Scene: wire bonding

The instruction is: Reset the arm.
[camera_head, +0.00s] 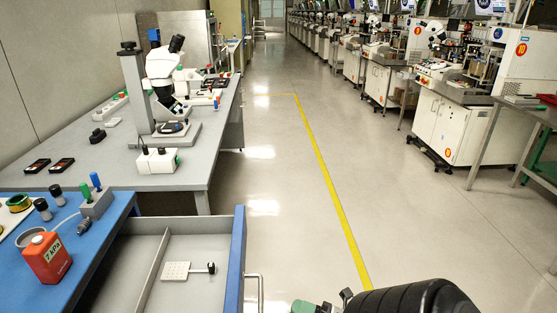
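A black, rounded part of my own arm (415,299) shows at the bottom edge, right of centre, with a small green and grey part (306,306) beside it. It is over the floor, to the right of the open drawer, and the rest is cut off by the frame. I see no gripper fingers on it. My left arm and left gripper do not show.
An open drawer (140,262) at lower left holds a white perforated plate (176,271) with a black knob. A blue bench (85,268) bears a red bottle (46,258). A grey bench (190,172) bears a microscope (165,70). White machines (462,128) line the right; the aisle floor is clear.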

